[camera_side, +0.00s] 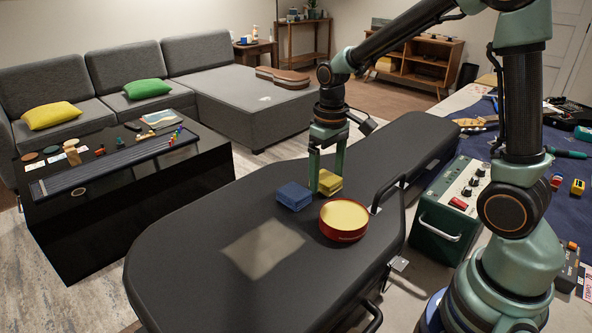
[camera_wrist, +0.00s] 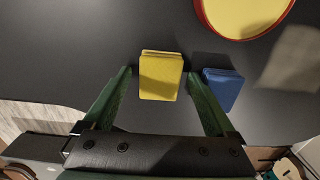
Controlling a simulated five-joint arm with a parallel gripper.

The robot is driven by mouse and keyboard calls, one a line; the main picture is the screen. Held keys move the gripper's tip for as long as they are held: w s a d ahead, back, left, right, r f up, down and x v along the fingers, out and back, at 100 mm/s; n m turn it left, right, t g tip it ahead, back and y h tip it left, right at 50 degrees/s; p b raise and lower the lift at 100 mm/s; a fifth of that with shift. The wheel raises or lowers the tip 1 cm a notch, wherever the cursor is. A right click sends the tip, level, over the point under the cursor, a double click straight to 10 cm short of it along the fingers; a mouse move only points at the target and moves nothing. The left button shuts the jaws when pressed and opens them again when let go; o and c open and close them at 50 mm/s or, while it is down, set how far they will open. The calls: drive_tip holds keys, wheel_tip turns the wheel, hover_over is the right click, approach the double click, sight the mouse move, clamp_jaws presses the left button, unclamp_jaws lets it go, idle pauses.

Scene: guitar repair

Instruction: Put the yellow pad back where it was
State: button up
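The yellow pad (camera_side: 328,184) is a small, thick block on the black guitar case (camera_side: 190,260), close behind the blue pad (camera_side: 293,196). In the wrist view the yellow pad (camera_wrist: 160,78) stands between my two green fingers, with a narrow gap on each side. My gripper (camera_side: 326,176) points down at it and is open; it also shows in the wrist view (camera_wrist: 158,74). The blue pad (camera_wrist: 223,88) lies just beyond my right finger in that view. Whether my fingertips touch the case cannot be told.
A round red tin with a yellow top (camera_side: 343,219) stands on the case near both pads. A pale rectangular patch (camera_side: 263,248) is on the lid. A green amplifier box (camera_side: 447,212) stands right of the case. The lid's front left is clear.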

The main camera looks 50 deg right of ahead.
drive_tip(key=shift+r, duration=0.1)
wheel_tip(320, 180, up, 12)
drive_tip(key=t, duration=0.5)
approach(327, 178)
drive_tip(key=s+a+r, duration=0.3)
drive_tip(key=r, duration=0.1)
drive_tip(key=shift+s+a+f+t, duration=0.15)
drive_tip(key=shift+s+a+f, duration=0.05)
drive_tip(key=shift+s, duration=0.15)
drive_tip(key=shift+s+a+f+t, duration=0.15)
drive_tip(key=shift+s+f, duration=0.05)
drive_tip(key=shift+s, duration=0.2)
idle(0.7)
